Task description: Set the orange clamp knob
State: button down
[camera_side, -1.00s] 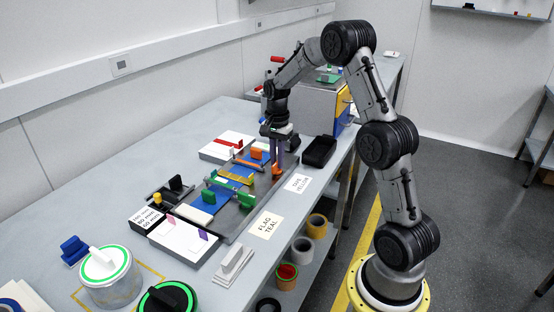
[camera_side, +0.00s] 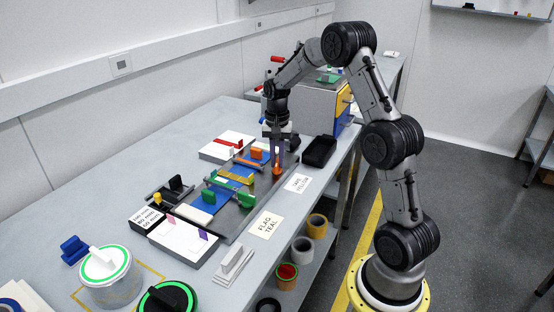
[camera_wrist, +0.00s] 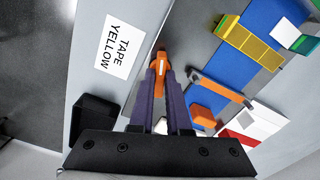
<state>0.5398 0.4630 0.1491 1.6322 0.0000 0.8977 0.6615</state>
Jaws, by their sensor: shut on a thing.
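The orange clamp knob (camera_wrist: 159,66) is between the tips of my gripper (camera_wrist: 159,74) in the wrist view, with a pale mark along its top. My gripper is shut on it. In the side view the orange knob (camera_side: 277,171) shows below my gripper (camera_side: 277,164), at the near right edge of the grey fixture tray (camera_side: 232,226). The fingers point down and hide part of the knob. In the wrist view a second orange block (camera_wrist: 203,115) and an orange bar (camera_wrist: 222,87) lie on the blue plate (camera_wrist: 222,65) to the right.
A black open bin (camera_side: 319,151) stands close to the right of my gripper. A "TAPE YELLOW" card (camera_side: 298,183) and a "FLAG TEAL" card (camera_side: 265,225) lie at the table's front edge. Green clamps (camera_side: 246,198) stand on the tray nearby.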

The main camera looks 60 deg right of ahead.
aim_at(277, 162)
jog(key=n, duration=1.3)
jog(key=shift+r+n, duration=0.1)
jog(key=shift+n, duration=0.2)
dwell(0.4)
jog(key=c, duration=0.9)
grip_release()
notch_tip(277, 162, up, 14)
jog(key=shift+f, duration=0.1)
jog(key=shift+a, duration=0.1)
